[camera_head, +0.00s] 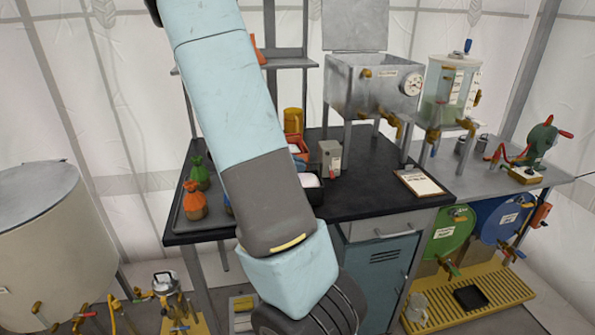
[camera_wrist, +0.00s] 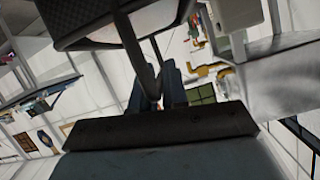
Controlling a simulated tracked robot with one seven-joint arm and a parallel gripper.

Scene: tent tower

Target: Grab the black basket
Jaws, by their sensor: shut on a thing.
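The black basket (camera_wrist: 85,28) shows in the wrist view at the upper left, cut off by the top edge. Its side has a fine dark texture. A dark strip like its handle runs down from it to my gripper (camera_wrist: 158,88). My gripper is shut on this handle, its two dark fingers close together. The exact contact is partly hidden by the dark gripper body.
A black-topped table (camera_head: 375,185) carries a dark tray with orange and green sacks (camera_head: 197,173), a clipboard (camera_head: 419,182) and a grey box (camera_head: 329,157). A metal tank (camera_head: 355,85) stands behind. A large pale drum (camera_head: 50,240) is at left. Green and blue barrels are at right.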

